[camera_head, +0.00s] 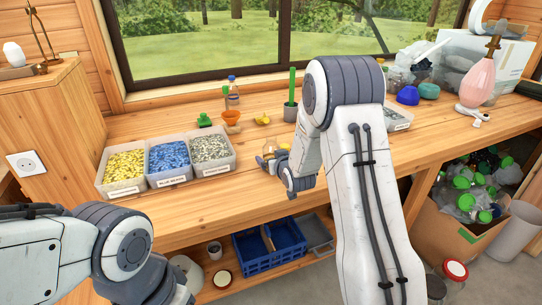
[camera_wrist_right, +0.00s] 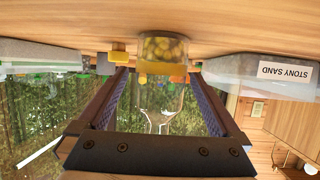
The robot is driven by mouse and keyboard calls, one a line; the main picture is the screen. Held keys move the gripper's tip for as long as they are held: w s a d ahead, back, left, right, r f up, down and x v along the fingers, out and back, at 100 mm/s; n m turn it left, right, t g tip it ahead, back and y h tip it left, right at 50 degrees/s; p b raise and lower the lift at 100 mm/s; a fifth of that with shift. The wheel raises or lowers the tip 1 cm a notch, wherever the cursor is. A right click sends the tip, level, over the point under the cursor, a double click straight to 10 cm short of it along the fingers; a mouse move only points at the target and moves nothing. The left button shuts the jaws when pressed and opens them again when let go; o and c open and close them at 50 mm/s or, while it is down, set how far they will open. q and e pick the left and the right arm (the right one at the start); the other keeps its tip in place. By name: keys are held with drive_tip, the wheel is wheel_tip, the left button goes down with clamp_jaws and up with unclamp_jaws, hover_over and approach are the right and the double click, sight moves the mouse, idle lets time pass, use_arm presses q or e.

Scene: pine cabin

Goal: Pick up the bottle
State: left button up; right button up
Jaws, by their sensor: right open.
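A clear bottle (camera_wrist_right: 163,52) with yellow-brown bits in its base stands on the workbench. The wrist view is upside down, so its clear, narrowing neck points down in that picture. My right gripper (camera_wrist_right: 158,80) is open, with one finger on each side of the bottle; I see a gap on both sides. In the head view the bottle (camera_head: 270,147) is small and partly hidden by my right gripper (camera_head: 275,164). Another bottle, clear with a blue cap (camera_head: 233,92), stands farther back near the window. My left arm enters at lower left; its gripper is out of view.
Bins of yellow, blue and grey grains (camera_head: 209,153) stand left of my right gripper. Behind are an orange funnel (camera_head: 231,117) and a grey pot with a green stick (camera_head: 290,111). A blue crate (camera_head: 270,250) sits on the lower shelf. A pink bottle (camera_head: 478,82) stands far right.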

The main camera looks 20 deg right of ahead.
drive_tip(key=shift+x, duration=0.8)
drive_tip(key=c, duration=1.2)
drive_tip(key=shift+c, duration=1.4)
drive_tip(key=shift+r, duration=0.15)
